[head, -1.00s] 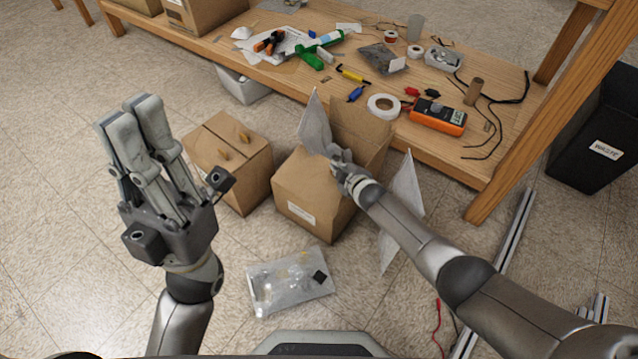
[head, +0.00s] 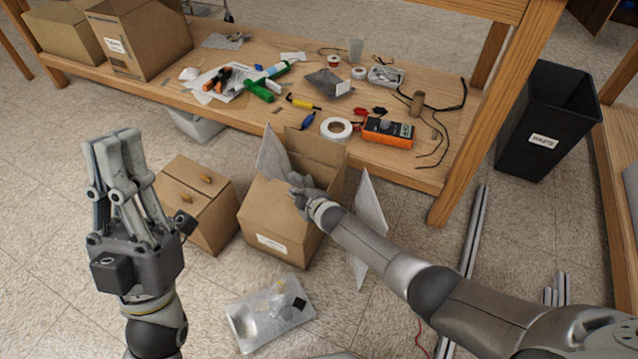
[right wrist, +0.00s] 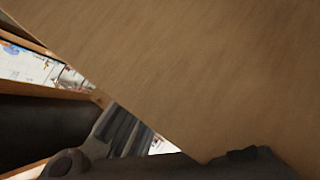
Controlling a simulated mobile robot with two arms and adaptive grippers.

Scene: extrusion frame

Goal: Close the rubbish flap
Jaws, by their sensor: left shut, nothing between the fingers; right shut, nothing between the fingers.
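A cardboard box (head: 278,222) with a small white label, too small to read, stands on the floor before the bench. Its pale left flap (head: 271,158) and brown back flap (head: 314,150) stand up. A pale flap (head: 370,208) hangs down at its right. My right gripper (head: 297,186) is shut and empty at the box's top; I cannot tell whether it touches. In the right wrist view a brown cardboard-like surface (right wrist: 200,70) fills most of the picture. My left gripper (head: 117,150) is shut and empty, pointing up, left of the boxes.
A second, closed box (head: 195,212) stands just left. A black bin (head: 548,120) labelled WASTE stands at right. The bench shelf (head: 400,170) with tools is behind. Metal profiles (head: 472,235) lie at right.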

